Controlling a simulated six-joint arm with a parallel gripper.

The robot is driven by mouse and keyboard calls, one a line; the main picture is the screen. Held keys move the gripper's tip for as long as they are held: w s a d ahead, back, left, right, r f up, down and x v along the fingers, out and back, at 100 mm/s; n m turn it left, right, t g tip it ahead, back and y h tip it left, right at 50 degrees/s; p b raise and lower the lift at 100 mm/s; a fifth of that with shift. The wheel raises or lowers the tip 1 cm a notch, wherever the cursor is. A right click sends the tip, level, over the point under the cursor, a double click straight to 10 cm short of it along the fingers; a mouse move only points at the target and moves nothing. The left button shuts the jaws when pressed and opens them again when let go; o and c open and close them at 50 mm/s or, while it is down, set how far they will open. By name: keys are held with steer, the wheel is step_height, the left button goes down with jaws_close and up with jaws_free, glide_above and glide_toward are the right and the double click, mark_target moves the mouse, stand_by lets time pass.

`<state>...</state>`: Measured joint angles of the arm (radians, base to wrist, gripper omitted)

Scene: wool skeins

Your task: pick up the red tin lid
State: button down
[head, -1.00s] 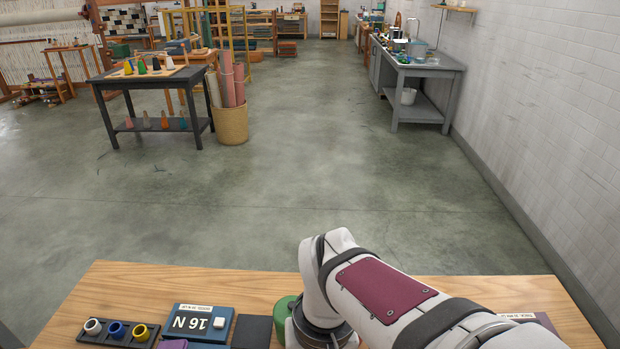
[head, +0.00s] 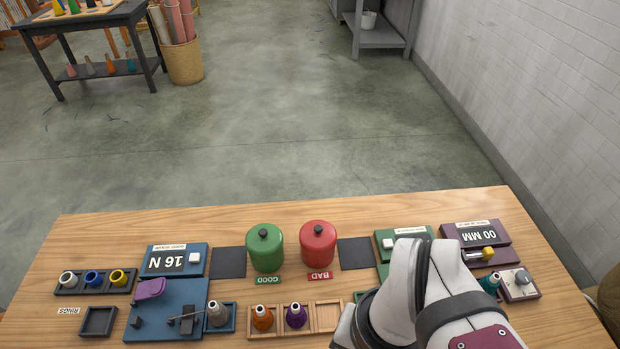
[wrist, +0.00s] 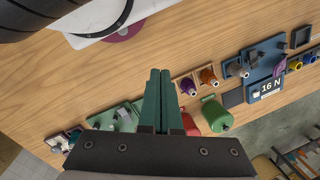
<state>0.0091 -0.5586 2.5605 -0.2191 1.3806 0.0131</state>
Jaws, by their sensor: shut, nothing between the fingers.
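The red tin lid (head: 318,231) has a dark knob and sits on the red tin (head: 318,256), which stands upright behind a red BAD label. In the wrist view a bit of the red tin (wrist: 189,124) shows beside my fingers; its lid cannot be made out there. My gripper (wrist: 159,73) shows in the wrist view with its green fingers together and empty, over the bench. In the head view my arm covers the lower right and the fingers are hidden.
A green lidded tin (head: 265,250) stands close left of the red tin, by a GOOD label. Dark square pads (head: 355,253) flank the pair. A wooden tray (head: 327,317) with small cones lies in front. Blue, green and maroon devices (head: 474,235) stand to both sides.

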stand_by(0.3)
steer(key=c, duration=0.7)
jaws_free()
steer(key=w+r+m, duration=0.5)
steer(key=w+m, duration=0.2)
steer(key=w, duration=0.7)
steer(key=m+h, duration=0.2)
steer(key=m, duration=0.8)
glide_above(318, 227)
step_height(318, 227, down, 3)
step_height(318, 227, down, 14)
steer(key=shift+r, duration=0.1)
